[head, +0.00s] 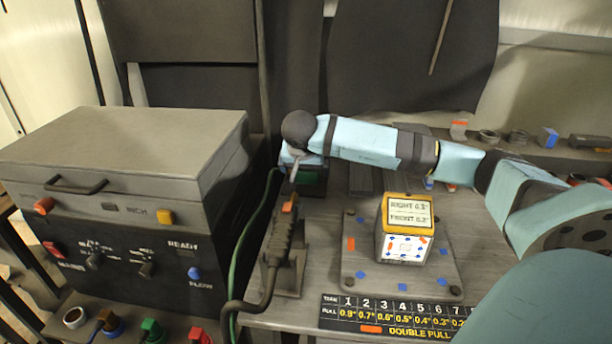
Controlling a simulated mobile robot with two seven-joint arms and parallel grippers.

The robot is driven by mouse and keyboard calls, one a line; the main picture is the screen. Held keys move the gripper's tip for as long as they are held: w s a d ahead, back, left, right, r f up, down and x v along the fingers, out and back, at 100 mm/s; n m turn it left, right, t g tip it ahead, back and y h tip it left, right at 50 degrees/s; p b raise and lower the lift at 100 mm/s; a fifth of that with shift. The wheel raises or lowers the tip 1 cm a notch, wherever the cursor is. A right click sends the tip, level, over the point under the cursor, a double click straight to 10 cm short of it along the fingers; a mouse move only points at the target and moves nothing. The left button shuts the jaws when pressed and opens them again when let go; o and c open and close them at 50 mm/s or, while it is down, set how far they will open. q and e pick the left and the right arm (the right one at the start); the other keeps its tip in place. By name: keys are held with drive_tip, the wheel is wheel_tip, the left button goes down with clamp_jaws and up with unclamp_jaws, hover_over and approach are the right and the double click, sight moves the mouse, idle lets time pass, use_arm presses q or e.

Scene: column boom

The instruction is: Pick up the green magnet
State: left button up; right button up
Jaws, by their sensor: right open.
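My right arm reaches in from the right across the bench, and its dark wrist ends in my right gripper (293,172), which points down at the back left of the bench. My left gripper is not in view.
A yellow-and-white box (407,216) stands on a grey plate (358,282). A tool with a thick cable (277,245) stands in front of the gripper. A grey console (130,160) fills the left. Small parts line the back-right shelf (500,150). A number strip (395,312) edges the bench.

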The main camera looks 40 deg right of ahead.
drive_tip(key=shift+w+d+f, duration=0.15)
drive_tip(key=shift+d+f, duration=0.1)
drive_tip(key=shift+f, duration=0.2)
drive_tip(key=c, duration=1.3)
drive_tip(key=shift+o, duration=0.2)
drive_tip(key=shift+r, duration=0.1)
drive_tip(key=shift+r, duration=0.15)
